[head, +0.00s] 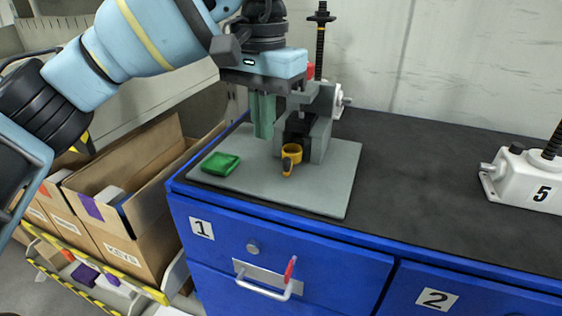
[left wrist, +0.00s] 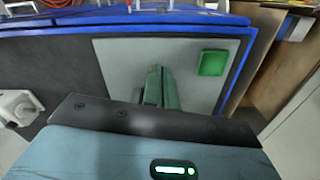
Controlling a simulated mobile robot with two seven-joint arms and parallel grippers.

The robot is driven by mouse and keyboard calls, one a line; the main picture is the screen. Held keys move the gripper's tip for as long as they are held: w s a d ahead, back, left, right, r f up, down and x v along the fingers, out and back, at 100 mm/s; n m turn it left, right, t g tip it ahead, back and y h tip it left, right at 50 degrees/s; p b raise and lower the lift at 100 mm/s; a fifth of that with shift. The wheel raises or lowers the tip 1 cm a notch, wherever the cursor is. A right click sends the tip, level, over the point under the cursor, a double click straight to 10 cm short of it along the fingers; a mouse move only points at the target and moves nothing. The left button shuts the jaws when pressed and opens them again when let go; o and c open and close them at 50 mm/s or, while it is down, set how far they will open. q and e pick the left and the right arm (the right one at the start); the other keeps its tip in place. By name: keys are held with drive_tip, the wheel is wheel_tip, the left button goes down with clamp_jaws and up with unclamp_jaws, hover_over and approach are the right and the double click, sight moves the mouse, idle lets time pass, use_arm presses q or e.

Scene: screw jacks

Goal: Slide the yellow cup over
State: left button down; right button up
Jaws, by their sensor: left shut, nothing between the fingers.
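The yellow cup (head: 291,152), with a dark piece at its front, is on the grey mat (head: 325,190), close to the front of a grey block-shaped fixture (head: 321,136). My left gripper (head: 263,134) is shut and empty, its green fingers pointing down just left of the cup and apart from it. In the left wrist view the shut fingers (left wrist: 160,88) show over the mat (left wrist: 120,62), and the cup cannot be seen there. My right gripper is in neither view.
A green square tray (head: 221,164) lies at the mat's left and also shows in the left wrist view (left wrist: 212,63). A white jack marked 5 (head: 525,182) stands far right. The black top between is clear. Cardboard boxes (head: 120,215) stand left of the blue cabinet (head: 330,262).

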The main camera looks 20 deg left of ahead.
sight(279, 180)
use_arm(q)
wheel_tip(279, 180, down, 10)
drive_tip(key=shift+f, duration=0.1)
drive_tip(key=shift+w+d+r, duration=0.1)
drive_tip(key=shift+w+r, duration=0.05)
drive_tip(key=shift+w, duration=0.4)
drive_tip(key=shift+w+d+r, duration=0.1)
drive_tip(key=shift+w, duration=0.4)
drive_tip(key=shift+w+d, duration=0.25)
drive_tip(key=shift+w, duration=0.65)
